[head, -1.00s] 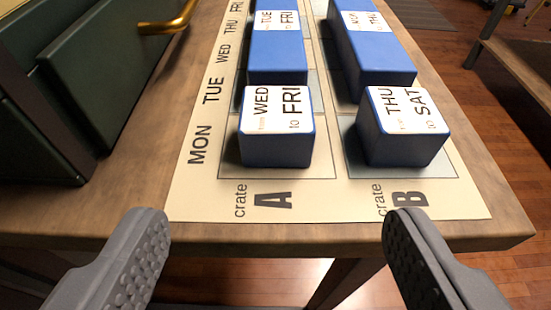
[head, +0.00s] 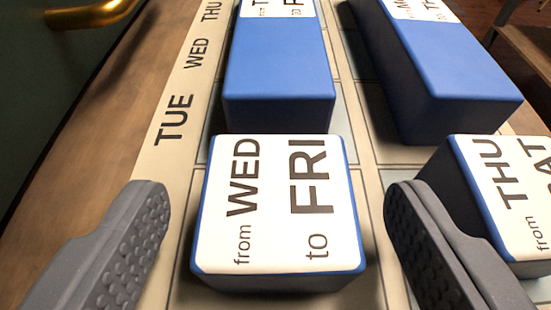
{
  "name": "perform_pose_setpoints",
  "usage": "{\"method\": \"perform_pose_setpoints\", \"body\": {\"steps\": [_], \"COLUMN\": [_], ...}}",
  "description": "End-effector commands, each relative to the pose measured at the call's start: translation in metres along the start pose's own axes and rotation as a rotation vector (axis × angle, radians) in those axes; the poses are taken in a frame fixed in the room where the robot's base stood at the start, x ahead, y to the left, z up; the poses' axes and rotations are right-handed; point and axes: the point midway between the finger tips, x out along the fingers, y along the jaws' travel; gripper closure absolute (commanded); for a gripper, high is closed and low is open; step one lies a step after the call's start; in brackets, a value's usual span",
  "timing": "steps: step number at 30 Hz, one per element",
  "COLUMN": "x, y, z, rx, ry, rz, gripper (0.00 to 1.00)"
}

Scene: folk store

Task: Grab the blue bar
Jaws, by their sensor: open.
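Two long blue bars lie on the chart: one in column A (head: 278,75) and one in column B (head: 445,65). Each has a white label at its far end. A shorter blue block with a white "from WED to FRI" label (head: 275,205) sits just in front of the column A bar. My gripper (head: 276,195) is open and empty. Its fingers show to the left and right of this block, with gaps on both sides. I cannot tell how far above it they are.
A second short block, labelled THU to SAT (head: 505,190), is partly hidden behind my right finger. A paper chart with day names (head: 165,155) lies on the wooden table (head: 110,145). A dark green thing with a brass handle (head: 95,15) stands at upper left.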

Motion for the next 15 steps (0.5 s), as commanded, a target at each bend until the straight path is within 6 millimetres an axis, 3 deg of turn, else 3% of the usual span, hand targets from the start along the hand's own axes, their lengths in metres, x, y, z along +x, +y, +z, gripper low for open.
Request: {"method": "perform_pose_setpoints", "body": {"steps": [6,15], "x": [0.027,0.031], "y": [-0.001,-0.001], "z": [0.001,0.0], "rx": [0.0,0.0], "ry": [0.0,-0.001], "rz": [0.0,0.0], "gripper": [0.32,0.35]}}
